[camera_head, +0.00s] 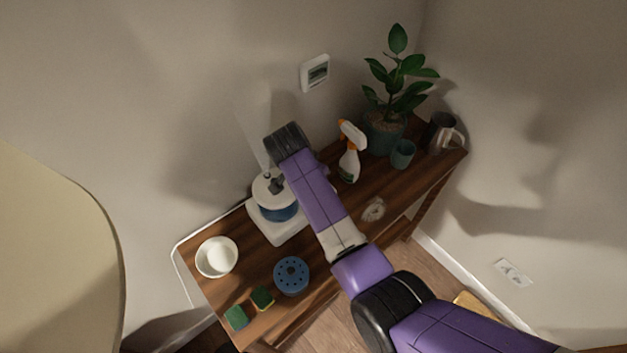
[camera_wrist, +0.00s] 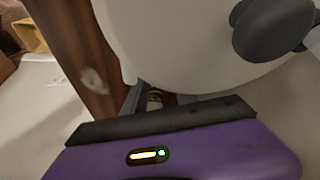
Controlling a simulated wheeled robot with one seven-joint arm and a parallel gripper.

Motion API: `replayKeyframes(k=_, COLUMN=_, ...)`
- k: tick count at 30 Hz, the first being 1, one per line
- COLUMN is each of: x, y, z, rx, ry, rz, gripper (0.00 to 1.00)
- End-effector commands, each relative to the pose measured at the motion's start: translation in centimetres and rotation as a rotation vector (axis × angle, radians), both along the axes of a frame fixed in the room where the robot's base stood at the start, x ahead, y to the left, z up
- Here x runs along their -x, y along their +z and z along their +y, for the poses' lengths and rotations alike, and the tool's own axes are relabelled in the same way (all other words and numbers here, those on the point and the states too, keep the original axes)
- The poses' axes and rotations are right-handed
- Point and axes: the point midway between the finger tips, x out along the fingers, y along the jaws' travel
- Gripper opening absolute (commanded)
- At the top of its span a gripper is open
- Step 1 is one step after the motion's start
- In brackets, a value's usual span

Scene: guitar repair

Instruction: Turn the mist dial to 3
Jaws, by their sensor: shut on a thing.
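The humidifier (camera_head: 270,190) stands on the wooden shelf, with a white lid, a blue tank and a white base (camera_head: 272,230). Pale mist rises from its dark grey nozzle. In the wrist view its white lid (camera_wrist: 195,45) and nozzle (camera_wrist: 270,30) fill the upper right. My gripper (camera_wrist: 157,98) is low beside the humidifier, its fingers partly under the lid's edge. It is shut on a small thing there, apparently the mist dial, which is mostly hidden. The dial's marks cannot be read. My arm hides the gripper in the head view.
A white bowl (camera_head: 217,258), a blue disc with holes (camera_head: 291,275) and two sponges (camera_head: 236,316) lie left and front. A spray bottle (camera_head: 349,158), a green cup (camera_head: 403,154), a potted plant (camera_head: 387,132) and a metal jug (camera_head: 438,133) stand right. The wall is close behind.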

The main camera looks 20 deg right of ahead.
Motion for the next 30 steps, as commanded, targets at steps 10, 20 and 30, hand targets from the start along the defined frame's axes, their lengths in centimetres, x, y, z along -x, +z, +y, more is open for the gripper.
replayKeyframes(k=10, x=-0.05, y=-0.22, z=0.08, rx=-0.001, ry=-0.179, rz=0.002, gripper=0.0)
replayKeyframes(k=20, x=-0.07, y=-0.12, z=0.06, rx=-0.001, ry=-0.227, rz=0.002, gripper=0.0)
replayKeyframes(k=30, x=-0.04, y=-0.13, z=0.06, rx=-0.001, ry=-0.227, rz=0.002, gripper=0.37)
